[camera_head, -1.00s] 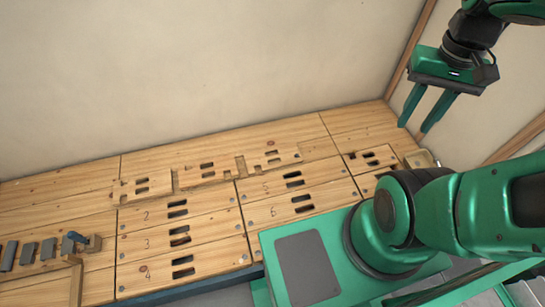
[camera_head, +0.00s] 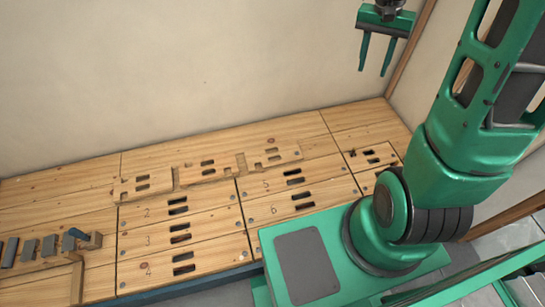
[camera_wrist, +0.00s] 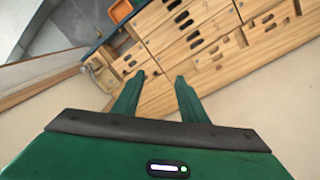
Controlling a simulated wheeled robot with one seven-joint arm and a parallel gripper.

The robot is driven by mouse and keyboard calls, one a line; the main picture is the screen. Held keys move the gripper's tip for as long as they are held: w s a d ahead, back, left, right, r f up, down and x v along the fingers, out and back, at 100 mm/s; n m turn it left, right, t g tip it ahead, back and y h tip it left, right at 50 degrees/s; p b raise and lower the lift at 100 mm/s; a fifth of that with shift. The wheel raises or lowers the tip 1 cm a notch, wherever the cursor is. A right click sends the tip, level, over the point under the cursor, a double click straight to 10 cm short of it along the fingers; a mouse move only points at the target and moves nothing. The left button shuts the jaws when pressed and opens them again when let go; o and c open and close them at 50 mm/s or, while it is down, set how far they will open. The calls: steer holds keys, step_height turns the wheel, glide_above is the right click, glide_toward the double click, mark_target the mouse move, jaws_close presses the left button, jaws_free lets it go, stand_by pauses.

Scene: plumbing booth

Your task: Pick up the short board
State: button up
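A short board (camera_head: 382,156) with two dark slots lies at the right end of the wooden floor, near the back wall. It also shows in the wrist view (camera_wrist: 126,64), just beyond the left fingertip. My gripper (camera_head: 373,73) hangs above and behind that board in the head view, its two green fingers pointing down. In the wrist view the fingers (camera_wrist: 159,77) are spread apart with nothing between them. My gripper is open, empty and clear of the board.
Numbered slotted boards (camera_head: 205,226) cover the middle floor. Notched boards (camera_head: 205,172) lie along their back edge. Several grey blocks (camera_head: 28,251) sit at the left. A wooden box (camera_wrist: 101,73) stands beside the short board. The plain wall (camera_head: 200,60) rises behind.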

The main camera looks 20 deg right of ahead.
steer(key=w+a+f+m, duration=0.1)
steer(key=w+a+f, duration=0.1)
steer(key=w+f, duration=1.15)
steer(key=m+y, duration=0.5)
steer(key=m, duration=0.3)
glide_above(274, 154)
steer(key=d, duration=0.2)
steer(key=shift+t, duration=0.3)
steer(key=f, duration=5)
steer(key=shift+w+d, duration=0.2)
steer(key=shift+w, duration=0.05)
steer(key=shift+s+x, duration=0.15)
steer(key=shift+x, duration=1)
steer(key=shift+s+x, duration=0.1)
steer(key=shift+x, duration=1.05)
steer(key=shift+a+f, duration=0.15)
steer(key=shift+f, duration=0.6)
steer(key=shift+c, duration=0.6)
jaws_close()
